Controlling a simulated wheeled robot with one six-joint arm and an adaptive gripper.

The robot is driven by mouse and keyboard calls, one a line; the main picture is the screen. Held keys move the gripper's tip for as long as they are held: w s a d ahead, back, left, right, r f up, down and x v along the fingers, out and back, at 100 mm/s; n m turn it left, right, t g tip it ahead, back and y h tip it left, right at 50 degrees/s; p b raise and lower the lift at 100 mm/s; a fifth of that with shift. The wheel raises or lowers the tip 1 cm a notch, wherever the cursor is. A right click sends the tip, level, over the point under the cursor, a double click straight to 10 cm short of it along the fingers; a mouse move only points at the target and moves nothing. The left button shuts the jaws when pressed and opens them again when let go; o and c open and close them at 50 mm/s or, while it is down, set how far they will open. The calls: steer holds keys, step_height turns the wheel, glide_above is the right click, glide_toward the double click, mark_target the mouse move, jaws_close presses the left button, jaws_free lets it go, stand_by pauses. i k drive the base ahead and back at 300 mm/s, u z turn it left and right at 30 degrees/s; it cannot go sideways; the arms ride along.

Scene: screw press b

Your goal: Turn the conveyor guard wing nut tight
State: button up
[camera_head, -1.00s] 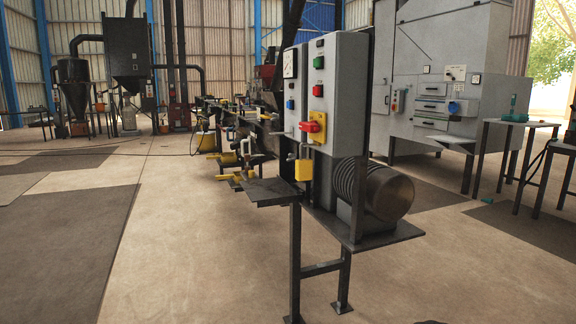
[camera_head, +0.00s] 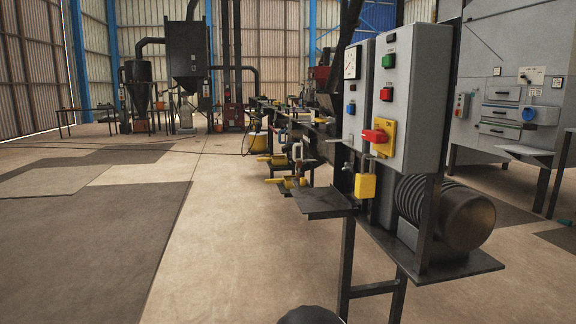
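I cannot make out the conveyor guard wing nut for certain in this view. A long machine line (camera_head: 290,130) with yellow parts runs back behind the grey control cabinet (camera_head: 412,105), and its small fittings are too small to tell apart. A small metal fitting (camera_head: 347,168) sits at the cabinet's left side, beside a yellow padlock (camera_head: 366,186); I cannot tell what it is. My gripper is not in view.
The cabinet carries a red and yellow switch (camera_head: 379,137) and stands on a dark steel frame with a small shelf (camera_head: 325,203) jutting left. A motor (camera_head: 465,217) sits at its right. Open floor (camera_head: 220,250) lies to the left. A large grey machine (camera_head: 505,90) stands at right.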

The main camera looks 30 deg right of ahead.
mark_target(348, 164)
steer(key=i, duration=1.4)
steer(key=z, duration=0.75)
